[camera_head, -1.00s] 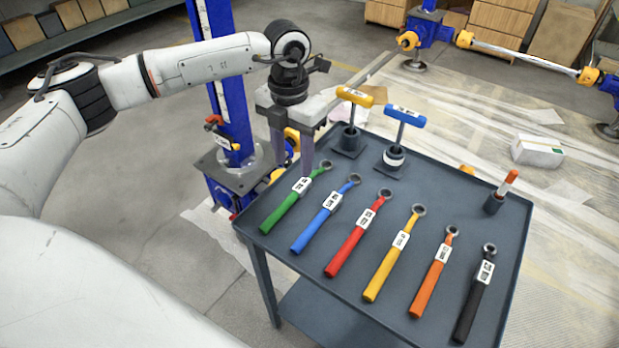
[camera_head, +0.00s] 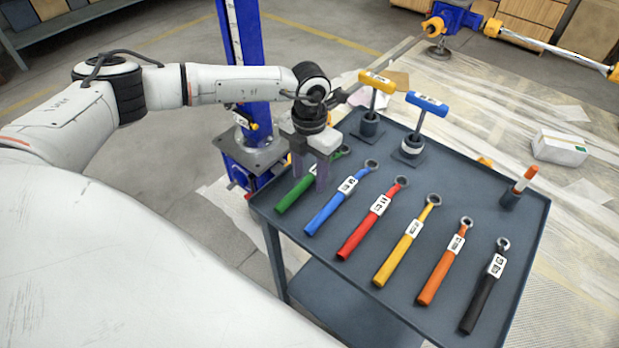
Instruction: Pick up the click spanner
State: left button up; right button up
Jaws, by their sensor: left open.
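A row of ring-ended spanners lies on the dark tray table (camera_head: 440,165): green (camera_head: 296,192), blue (camera_head: 332,214), red (camera_head: 362,234), yellow (camera_head: 399,258), orange (camera_head: 440,272) and black (camera_head: 480,303). Each has a white label, too small to read, so I cannot tell by name which is the click spanner. My left gripper (camera_head: 309,178) is open and points down at the green spanner, its fingers to either side of the handle near the label. It partly hides that label and the neck. I cannot tell whether the fingers touch it. My right gripper is not in view.
A yellow T-handle tool (camera_head: 375,82) and a blue one (camera_head: 427,104) stand in holders at the table's back. An orange-and-white marker (camera_head: 524,180) stands in a holder at the right. A blue jack column (camera_head: 245,60) rises behind my gripper.

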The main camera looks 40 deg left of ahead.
pick_arm(q)
grip_shut()
jog(key=shift+r, duration=0.1)
